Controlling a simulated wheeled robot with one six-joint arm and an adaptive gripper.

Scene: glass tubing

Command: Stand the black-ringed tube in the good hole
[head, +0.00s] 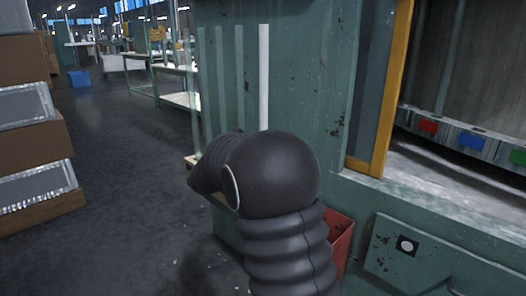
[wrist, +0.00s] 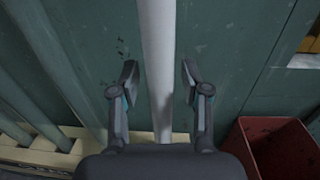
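My gripper (wrist: 159,84) is open in the wrist view, one finger on each side of a white opaque tube (wrist: 157,45), with a gap on both sides. In the head view this white tube (head: 264,75) stands upright against the green machine, its lower part hidden behind my arm. Several greenish see-through tubes (head: 220,80) stand to its left; some also show at the left of the wrist view (wrist: 35,65). I see no black ring on any tube. A pale wooden board (wrist: 50,154) lies at the tubes' feet, partly hidden by my gripper. I cannot make out its holes.
A red bin (wrist: 278,148) stands right of my gripper, and also shows in the head view (head: 343,238). The green machine (head: 310,60) is close behind the tubes. Stacked brown boxes (head: 25,100) stand far left. The dark floor (head: 125,180) between is clear.

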